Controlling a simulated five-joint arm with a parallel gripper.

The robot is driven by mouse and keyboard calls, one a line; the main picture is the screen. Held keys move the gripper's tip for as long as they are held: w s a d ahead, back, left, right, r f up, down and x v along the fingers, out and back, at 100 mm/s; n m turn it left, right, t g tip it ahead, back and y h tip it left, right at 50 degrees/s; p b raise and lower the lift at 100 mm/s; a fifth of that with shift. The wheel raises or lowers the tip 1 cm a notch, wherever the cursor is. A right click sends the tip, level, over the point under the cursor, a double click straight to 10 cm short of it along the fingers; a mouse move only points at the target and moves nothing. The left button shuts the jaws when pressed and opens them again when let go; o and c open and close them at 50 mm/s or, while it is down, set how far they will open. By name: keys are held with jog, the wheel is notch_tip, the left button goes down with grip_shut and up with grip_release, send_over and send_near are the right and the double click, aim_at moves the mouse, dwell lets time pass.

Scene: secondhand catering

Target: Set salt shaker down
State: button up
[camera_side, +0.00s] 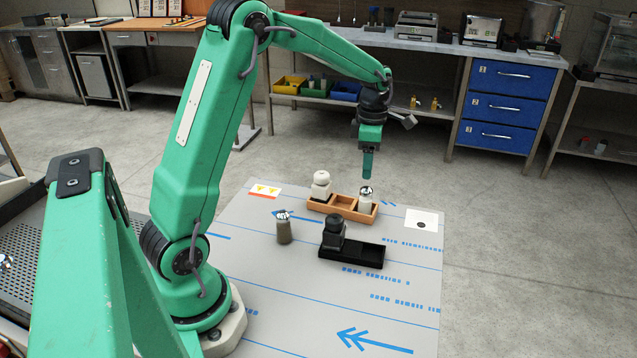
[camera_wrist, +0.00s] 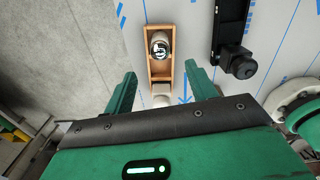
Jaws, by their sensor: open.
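The salt shaker (camera_side: 365,201), white with a chrome top, stands upright in the right end compartment of a wooden caddy (camera_side: 344,213). In the wrist view the shaker's chrome top (camera_wrist: 159,46) shows toward the upper end of the caddy (camera_wrist: 149,70). A white, round-topped grinder (camera_side: 320,186) is in the caddy's left end compartment; the middle one looks empty. My gripper (camera_side: 367,172) hangs above the shaker in the side view, apart from it. In the wrist view my gripper (camera_wrist: 160,85) has its fingers spread with nothing held between them.
A chrome-topped shaker with grey-brown contents (camera_side: 284,230) stands on the sheet at the caddy's near left. A black tray (camera_side: 362,256) with a black grinder (camera_side: 333,232) in its left end is in front. A white card with a dark dot (camera_side: 421,220) lies right. The sheet's front is clear.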

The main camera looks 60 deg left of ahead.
jog(key=shift+r, duration=0.45)
dwell(0.3)
jog(key=shift+s+d+r+m, duration=0.2)
jog(key=shift+d+r+m, duration=0.05)
jog(key=shift+r+m, duration=0.1)
jog(key=s+d+r+m+t, duration=0.2)
jog(key=s+d+r+m, duration=0.1)
jog(key=s+m, duration=0.4)
jog(key=s+d+r+m+t, duration=0.1)
jog(key=s+d+r+m, duration=0.2)
jog(key=s+d+m, duration=0.2)
jog(key=s+d+r+m+t, duration=0.2)
jog(key=s+d+m, duration=0.3)
jog(key=s+m, duration=0.6)
jog(key=m, duration=0.4)
jog(key=shift+r+t, duration=0.3)
jog(key=shift+r, duration=0.1)
